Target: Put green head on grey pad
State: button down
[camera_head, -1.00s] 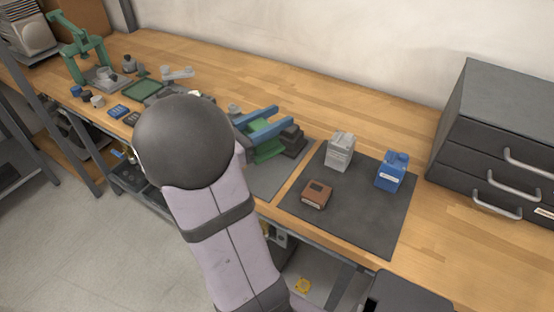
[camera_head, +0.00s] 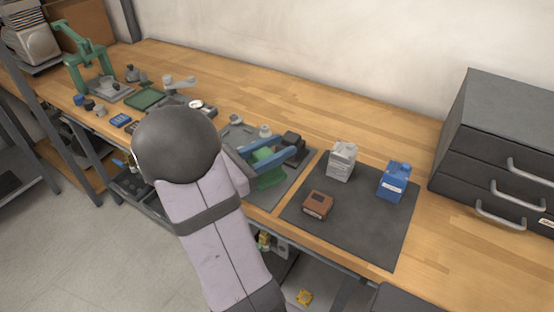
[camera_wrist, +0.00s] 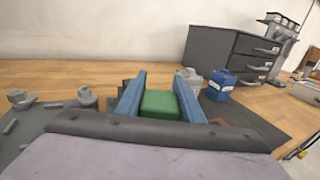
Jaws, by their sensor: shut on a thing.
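My gripper (camera_head: 284,156) has two blue fingers shut on the green head (camera_head: 264,155). In the wrist view the green head (camera_wrist: 160,104) sits between the blue fingers. In the head view more green shows below the fingers, and I cannot tell whether it touches the surface beneath. The gripper is over a lighter grey mat (camera_head: 290,189). A separate dark grey pad (camera_head: 350,230) lies to the right of it. My arm hides part of the lighter mat.
A dark block (camera_head: 293,141) is close to the fingertips. A drawer cabinet (camera_head: 490,150) stands at the right. The dark pad's front part is clear.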

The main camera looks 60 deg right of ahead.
jog(key=shift+f, duration=1.85)
jog(key=shift+f, duration=0.15)
jog(key=c, duration=1.2)
grip_release()
jog(key=b+v, duration=0.1)
jog(key=v, duration=1.1)
jog(key=shift+b, duration=0.3)
